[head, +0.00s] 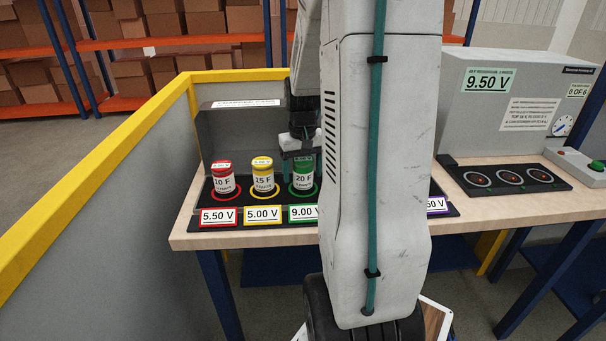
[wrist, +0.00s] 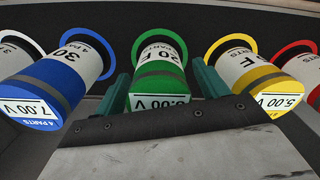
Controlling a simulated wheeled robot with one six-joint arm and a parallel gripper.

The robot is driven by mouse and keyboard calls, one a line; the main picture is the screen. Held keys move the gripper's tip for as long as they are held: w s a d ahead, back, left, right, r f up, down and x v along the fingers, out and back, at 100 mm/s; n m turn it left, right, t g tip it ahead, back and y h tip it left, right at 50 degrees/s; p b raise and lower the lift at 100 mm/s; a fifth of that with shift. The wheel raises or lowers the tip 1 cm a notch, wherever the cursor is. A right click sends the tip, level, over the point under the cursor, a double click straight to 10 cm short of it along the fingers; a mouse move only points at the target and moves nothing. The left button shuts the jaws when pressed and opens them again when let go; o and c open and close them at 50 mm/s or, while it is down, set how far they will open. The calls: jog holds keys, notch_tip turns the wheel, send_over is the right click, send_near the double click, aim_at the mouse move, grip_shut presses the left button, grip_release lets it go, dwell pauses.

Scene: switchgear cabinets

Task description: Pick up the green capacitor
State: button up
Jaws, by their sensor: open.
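The green capacitor (head: 303,177), labelled 20 F, stands upright in its green ring on the black tray (head: 185,225), behind a 9.00 V tag. My gripper (head: 299,155) is just above and around its top in the head view. In the wrist view the green capacitor (wrist: 158,75) lies between my two open teal fingers (wrist: 160,85), one on each side of it. I cannot tell whether either finger touches it. My arm hides part of the tray to the right in the head view.
A yellow capacitor (head: 263,177) and a red capacitor (head: 223,180) stand to the left. A blue capacitor (wrist: 65,75) and a white one (wrist: 14,55) show in the wrist view. A grey test box (head: 510,110) with a black three-socket strip (head: 500,178) stands right.

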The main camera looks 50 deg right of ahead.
jog(key=c, duration=1.2)
